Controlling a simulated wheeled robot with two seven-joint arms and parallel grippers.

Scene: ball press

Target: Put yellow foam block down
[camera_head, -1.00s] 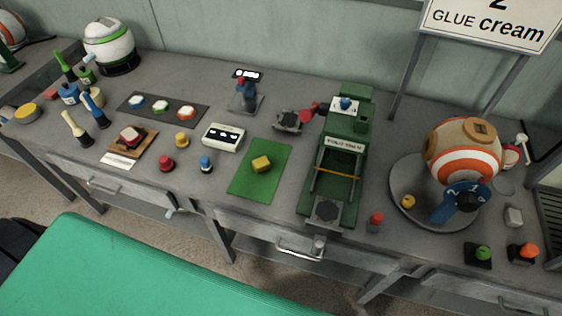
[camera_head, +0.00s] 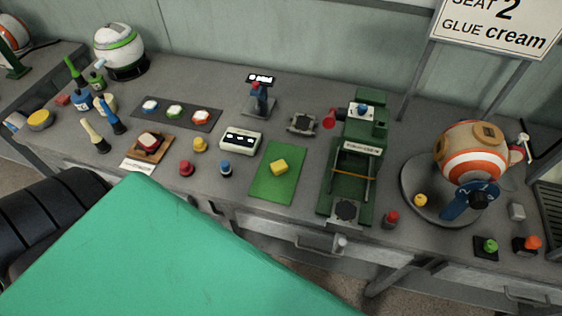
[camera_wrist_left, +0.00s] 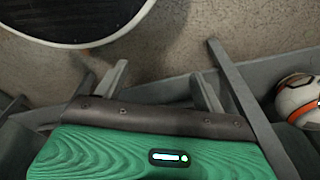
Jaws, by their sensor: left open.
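The yellow foam block (camera_head: 279,167) lies on the green mat (camera_head: 268,192) near the middle of the bench in the head view. No gripper is near it. My left gripper (camera_wrist_left: 161,82) shows in the left wrist view, with its two grey fingers apart and nothing between them. Brownish floor lies beyond the fingers. The foam block does not show in that view. My right gripper is in neither view.
A green press (camera_head: 349,177) stands right of the mat. A white box (camera_head: 240,139) stands left of it. A striped ball (camera_head: 470,152) stands on a round grey plate at right. Several bottles and knobs crowd the left. A round, white-rimmed thing (camera_wrist_left: 141,12) is in the wrist view.

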